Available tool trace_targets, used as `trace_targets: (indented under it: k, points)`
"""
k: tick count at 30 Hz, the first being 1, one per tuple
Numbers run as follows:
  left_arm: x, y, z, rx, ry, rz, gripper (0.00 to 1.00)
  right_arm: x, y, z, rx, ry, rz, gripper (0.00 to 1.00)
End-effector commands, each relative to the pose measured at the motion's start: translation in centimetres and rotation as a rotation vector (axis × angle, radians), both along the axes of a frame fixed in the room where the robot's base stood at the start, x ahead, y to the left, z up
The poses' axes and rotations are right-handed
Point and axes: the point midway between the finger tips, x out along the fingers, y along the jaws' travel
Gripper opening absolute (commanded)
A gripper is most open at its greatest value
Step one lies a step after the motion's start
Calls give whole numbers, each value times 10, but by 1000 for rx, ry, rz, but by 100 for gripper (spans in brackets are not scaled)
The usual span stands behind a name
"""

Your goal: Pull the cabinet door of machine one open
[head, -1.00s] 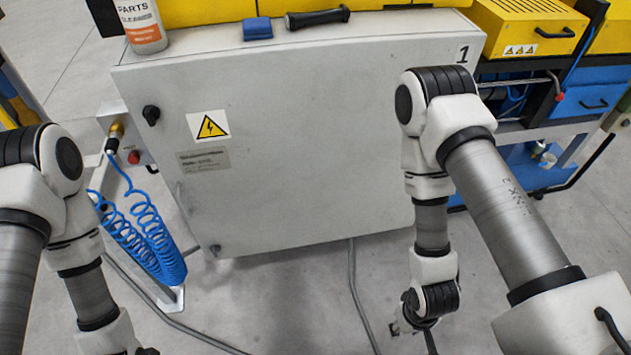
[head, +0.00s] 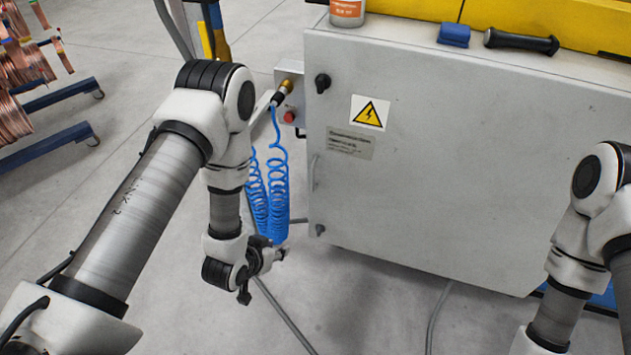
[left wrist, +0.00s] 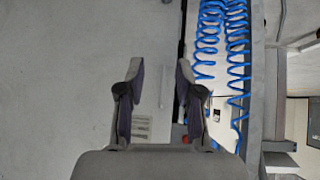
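The grey cabinet door (head: 450,160) carries a yellow warning sign (head: 369,113) and a nameplate; it looks shut. A slim pale handle (head: 314,172) stands upright near its left edge, between two black latches. My left gripper (head: 282,253) is below and to the left of the handle in the head view, apart from the door. In the left wrist view my left gripper (left wrist: 161,78) is open and empty, with the handle (left wrist: 163,88) showing between its fingers, farther off against the door (left wrist: 70,70). My right arm shows at the right edge; its gripper is out of frame.
Blue coiled hoses (head: 268,195) hang from a small box with a red button (head: 290,116), left of the cabinet and close to my left gripper. A black-handled tool (head: 521,41) and blue block (head: 454,34) lie on top. Clear floor lies in front.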

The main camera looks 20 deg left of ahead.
Motion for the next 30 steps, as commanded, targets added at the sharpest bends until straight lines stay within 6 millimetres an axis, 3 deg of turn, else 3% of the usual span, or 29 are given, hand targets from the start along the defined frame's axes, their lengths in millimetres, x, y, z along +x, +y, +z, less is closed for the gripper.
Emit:
trace_targets:
  k: [1, 6, 9, 12, 15, 20, 30]
  points:
    - [34, -3, -19, -15, -131, -14, 35, -1, 0, -38, 0, 2, 0, 40]
    - [123, -10, -5, -64, -532, -62, 35, 0, 0, -105, 0, 1, 0, 40]
    - [159, -11, -3, -83, -716, -85, 35, 0, 0, -152, 0, 2, 0, 40]
    - [178, -9, -10, -84, -792, -91, 35, -1, 0, -187, 0, 2, 0, 40]
    - [183, -7, -11, -82, -810, -88, 35, 0, 0, -200, 0, 2, 0, 40]
    - [191, -9, -5, -81, -817, -89, 35, 0, 0, -198, 0, 1, 0, 40]
    - [249, -22, -6, -81, -813, -87, 35, 0, 0, -208, 0, 1, 0, 40]
